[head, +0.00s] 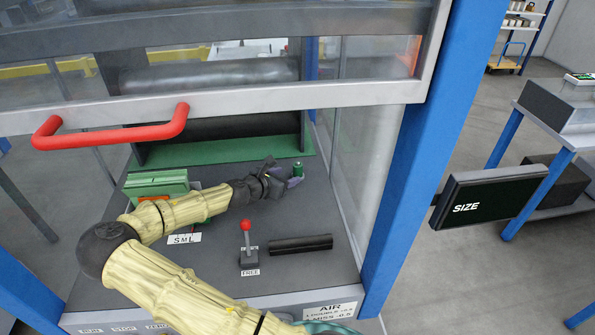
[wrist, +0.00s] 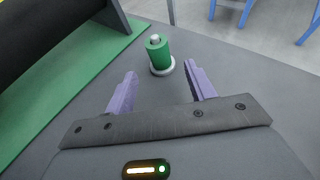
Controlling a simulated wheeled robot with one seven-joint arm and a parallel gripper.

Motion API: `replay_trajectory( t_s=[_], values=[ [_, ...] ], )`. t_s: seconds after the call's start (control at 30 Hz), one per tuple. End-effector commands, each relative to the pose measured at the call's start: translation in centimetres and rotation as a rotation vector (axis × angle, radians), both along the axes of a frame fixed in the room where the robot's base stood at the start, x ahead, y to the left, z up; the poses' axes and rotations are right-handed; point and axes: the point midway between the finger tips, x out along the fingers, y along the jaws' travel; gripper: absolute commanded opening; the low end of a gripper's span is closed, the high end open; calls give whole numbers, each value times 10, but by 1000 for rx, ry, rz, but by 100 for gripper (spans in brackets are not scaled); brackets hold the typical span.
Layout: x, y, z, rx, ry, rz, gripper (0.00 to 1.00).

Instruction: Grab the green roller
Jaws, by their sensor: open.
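The green roller (wrist: 158,54) is a short upright green cylinder with a pale top pin and a white ring at its base. It stands on the grey deck in the wrist view, just beyond and between my two purple fingers. In the head view the green roller (head: 298,170) shows at the back right of the deck. My gripper (wrist: 160,88) is open and empty, with its fingers pointing toward the roller from either side. In the head view my gripper (head: 290,182) is right beside the roller and partly hides its lower part.
A red handle (head: 112,128) and the raised window frame are above my arm. A red-knobbed lever (head: 248,246) and a black bar (head: 301,244) are on the deck in front. A green block (head: 157,186) is left, a clear side panel (head: 365,150) right. A green strip (wrist: 80,100) is left of the fingers.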

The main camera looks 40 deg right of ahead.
Motion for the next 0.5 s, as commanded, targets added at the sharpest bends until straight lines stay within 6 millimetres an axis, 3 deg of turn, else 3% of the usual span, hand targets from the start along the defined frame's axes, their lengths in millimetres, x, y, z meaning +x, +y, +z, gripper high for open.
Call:
replay_trajectory(
  t_s=[0.1, 0.5],
  values=[
    [2, -11, -5, 1, 1, -2, 55],
    [2, -17, -5, 0, 0, -5, 55]
  ],
)
